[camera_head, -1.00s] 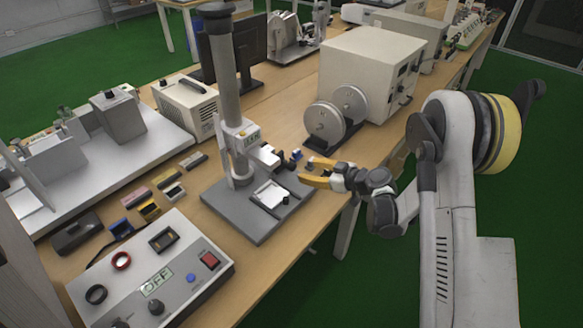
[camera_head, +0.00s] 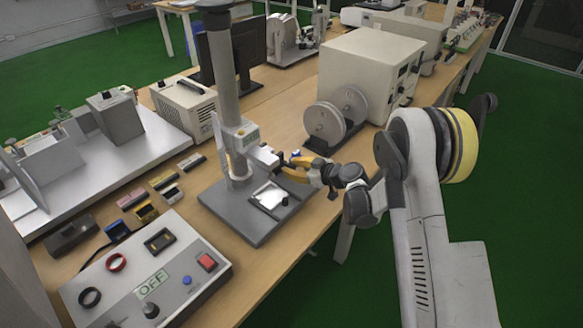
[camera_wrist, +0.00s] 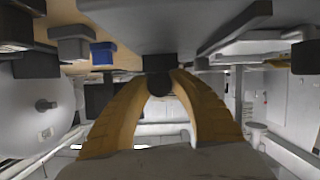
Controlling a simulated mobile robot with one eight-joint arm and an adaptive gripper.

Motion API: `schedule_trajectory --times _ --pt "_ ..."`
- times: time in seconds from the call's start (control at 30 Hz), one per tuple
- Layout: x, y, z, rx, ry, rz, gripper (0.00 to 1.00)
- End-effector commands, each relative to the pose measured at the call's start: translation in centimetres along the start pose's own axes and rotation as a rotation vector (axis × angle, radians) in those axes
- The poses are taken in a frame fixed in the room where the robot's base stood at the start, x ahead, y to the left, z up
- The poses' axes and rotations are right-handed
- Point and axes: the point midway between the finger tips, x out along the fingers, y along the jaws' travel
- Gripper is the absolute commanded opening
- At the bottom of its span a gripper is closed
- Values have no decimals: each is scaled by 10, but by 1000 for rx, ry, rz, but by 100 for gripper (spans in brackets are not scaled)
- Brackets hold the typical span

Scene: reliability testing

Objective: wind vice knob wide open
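The vice (camera_head: 262,155) is a small pale block with a dark end, fixed on the upright grey column of a test stand (camera_head: 225,100). A dark round knob (camera_wrist: 159,85) shows in the wrist view, under a dark block and between the tips of my two yellow fingers. My gripper (camera_head: 284,168) reaches in from the right at the height of the vice; it also shows in the wrist view (camera_wrist: 163,78). The fingers are spread at their bases and come close together at the tips, one on each side of the knob. I cannot tell whether they touch it.
The stand's grey base plate (camera_head: 240,222) lies below the gripper, with a white pad on it. Two spools (camera_head: 325,123) and a beige box (camera_head: 362,80) stand behind. A control panel (camera_head: 190,300) is at the front left. Small coloured blocks lie left of the stand.

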Motion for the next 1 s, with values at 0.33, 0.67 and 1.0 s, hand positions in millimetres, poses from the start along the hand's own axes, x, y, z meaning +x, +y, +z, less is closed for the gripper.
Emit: schedule_trajectory --times 0.33,0.67,1.0 --pt "2 -2 2 -101 -3 40 0" --pt "1 -1 1 -375 -12 152 0" --pt "0 -1 0 -373 -12 152 50"
